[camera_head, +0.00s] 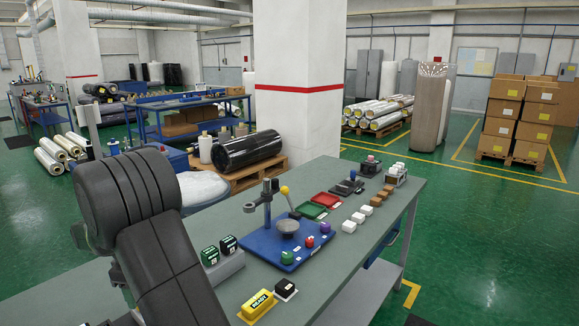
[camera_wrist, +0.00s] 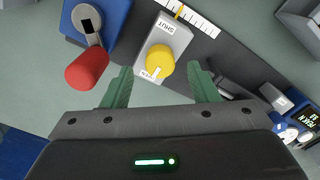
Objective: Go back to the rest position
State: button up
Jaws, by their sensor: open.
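My gripper (camera_wrist: 163,74) shows in the wrist view with its two green fingers spread wide apart and nothing clasped between them. A round yellow knob (camera_wrist: 160,60) on a pale plate marked SHUT lies just ahead of the gap between the fingertips. Whether the fingers touch anything there I cannot tell. In the head view my dark arm fills the left foreground over the bench, and the gripper itself is hidden.
The wrist view shows a red-handled lever (camera_wrist: 87,69) at left and blue gauges (camera_wrist: 295,117) at right. In the head view, the grey bench (camera_head: 402,188) carries a blue press base (camera_head: 262,243), a yellow READY block (camera_head: 258,304) and several small blocks.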

notch_tip(320, 180, down, 3)
jog(key=shift+r, duration=0.15)
jog(key=m, duration=0.5)
jog(key=shift+p, duration=0.3)
jog(key=m, duration=0.5)
jog(key=shift+r+p, duration=0.1)
jog(key=shift+p, duration=0.25)
jog(key=m+p, duration=0.1)
jog(key=m, duration=0.4)
jog(key=shift+m, duration=0.3)
jog(key=m+p, duration=0.1)
jog(key=m, duration=0.3)
jog(key=shift+m+p, duration=0.35)
jog(key=shift+m, duration=0.05)
